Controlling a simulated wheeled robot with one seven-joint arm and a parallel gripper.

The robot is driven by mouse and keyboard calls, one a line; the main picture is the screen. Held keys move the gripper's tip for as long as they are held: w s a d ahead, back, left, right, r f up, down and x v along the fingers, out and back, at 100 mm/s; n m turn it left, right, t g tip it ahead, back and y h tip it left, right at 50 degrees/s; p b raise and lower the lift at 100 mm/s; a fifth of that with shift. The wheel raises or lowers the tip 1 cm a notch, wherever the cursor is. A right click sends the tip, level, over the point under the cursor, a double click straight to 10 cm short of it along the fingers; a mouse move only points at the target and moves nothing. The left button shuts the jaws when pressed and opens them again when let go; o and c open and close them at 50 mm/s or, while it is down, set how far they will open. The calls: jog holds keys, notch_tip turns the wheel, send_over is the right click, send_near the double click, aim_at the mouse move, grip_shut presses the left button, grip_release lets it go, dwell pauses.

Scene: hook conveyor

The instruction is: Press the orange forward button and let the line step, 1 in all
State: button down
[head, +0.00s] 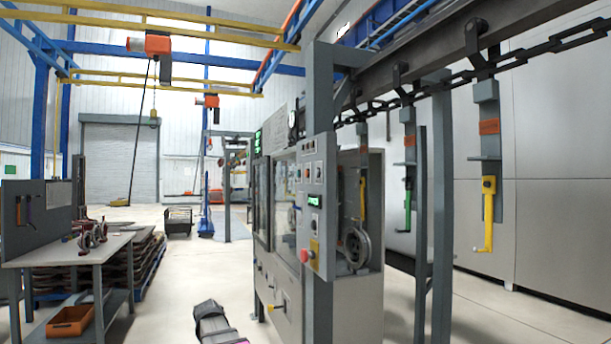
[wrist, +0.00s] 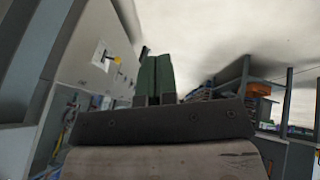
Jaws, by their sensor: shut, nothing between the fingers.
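The grey control panel (head: 318,190) stands on the end of a grey machine cabinet, right of the middle in the head view. It carries a green-lit display (head: 314,200), small buttons, a yellow plate (head: 314,245) and a red knob (head: 304,256). I cannot tell which small part is the orange forward button. My gripper, seen in the wrist view (wrist: 156,78), has its two dark green fingers together and empty. My arm shows low in the head view, left of the cabinet and apart from the panel.
An overhead chain (head: 440,85) carries hangers with a near yellow hook (head: 488,215), a green hook (head: 408,208) and a farther yellow hook (head: 362,197). A grey post (head: 443,210) stands under the line. A workbench (head: 75,252) with an orange bin (head: 70,320) is left. Floor between is clear.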

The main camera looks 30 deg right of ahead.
aim_at(306, 173)
jog(key=w+d+r+t+h, duration=0.1)
jog(key=w+d+r+h, duration=0.15)
jog(key=d+r, duration=0.45)
jog(key=w+d+r+t+h, duration=0.15)
jog(key=w+r, duration=0.25)
jog(key=r, duration=0.7)
jog(key=w+d+r+t+h, duration=0.1)
jog(key=w+d+r, duration=0.3)
jog(key=r, duration=0.5)
jog(key=s+d+r+h, duration=0.1)
jog(key=d+r, duration=0.3)
jog(key=r, duration=0.6)
jog(key=s+d+r+m+h, duration=0.1)
jog(key=d+r, duration=0.3)
jog(key=r, duration=0.7)
jog(key=s+d+r+t+h, duration=0.1)
jog(key=s+d+r+h, duration=0.1)
jog(key=r, duration=0.9)
jog(key=shift+s+d+m+h, duration=0.2)
jog(key=shift+d+m+h, duration=0.2)
jog(key=shift+d+h, duration=0.6)
jog(key=shift+d, duration=0.2)
jog(key=s+d, duration=0.2)
jog(key=d, duration=0.6)
jog(key=shift+d, duration=0.25)
jog(key=shift+d, duration=0.1)
jog(key=shift+s+d, duration=0.1)
jog(key=shift+d, duration=0.2)
